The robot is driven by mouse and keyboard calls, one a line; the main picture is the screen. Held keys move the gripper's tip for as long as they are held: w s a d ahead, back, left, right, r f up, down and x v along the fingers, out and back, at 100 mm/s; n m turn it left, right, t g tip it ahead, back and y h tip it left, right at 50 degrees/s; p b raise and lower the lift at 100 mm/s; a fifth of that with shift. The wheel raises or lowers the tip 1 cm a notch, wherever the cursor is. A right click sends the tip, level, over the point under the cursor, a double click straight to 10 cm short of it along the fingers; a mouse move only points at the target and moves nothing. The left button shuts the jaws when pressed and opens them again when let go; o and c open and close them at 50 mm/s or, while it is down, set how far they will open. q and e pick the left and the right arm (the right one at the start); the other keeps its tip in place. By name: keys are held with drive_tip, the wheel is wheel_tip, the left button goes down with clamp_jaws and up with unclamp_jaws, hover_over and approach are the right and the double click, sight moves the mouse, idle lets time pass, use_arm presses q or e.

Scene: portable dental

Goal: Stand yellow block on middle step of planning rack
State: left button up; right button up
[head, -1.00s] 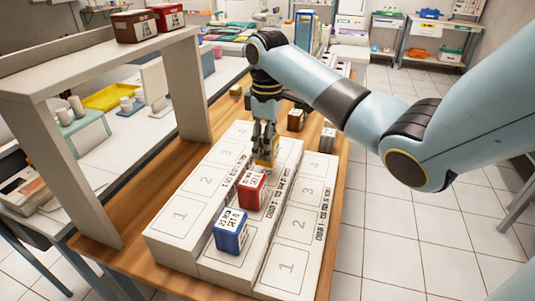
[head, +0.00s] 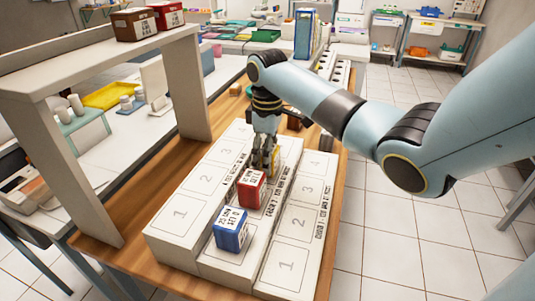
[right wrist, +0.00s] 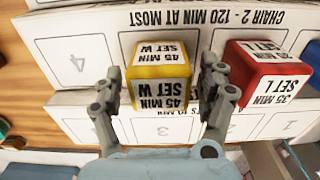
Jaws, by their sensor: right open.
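The yellow block (head: 279,157) stands on the middle step of the white planning rack (head: 182,215), just behind the red block. In the right wrist view, the yellow block (right wrist: 160,75) shows a white label reading 45 MIN SET W. My right gripper (head: 265,168) points down over it. In the right wrist view, the open right gripper (right wrist: 163,98) has one finger on each side of the block; I cannot tell whether they touch it. The red block (head: 251,189) and the blue block (head: 231,230) stand in front on the same step. My left gripper is not in view.
A white shelf frame (head: 195,85) stands at the left, with brown and red boxes (head: 135,24) on top. A brown block (head: 294,122) is behind the gripper, partly hidden. The right step (head: 300,222) is clear in its visible slots.

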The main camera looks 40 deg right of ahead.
drive_tip(key=shift+r, duration=0.15)
wheel_tip(320, 180, up, 12)
idle(0.3)
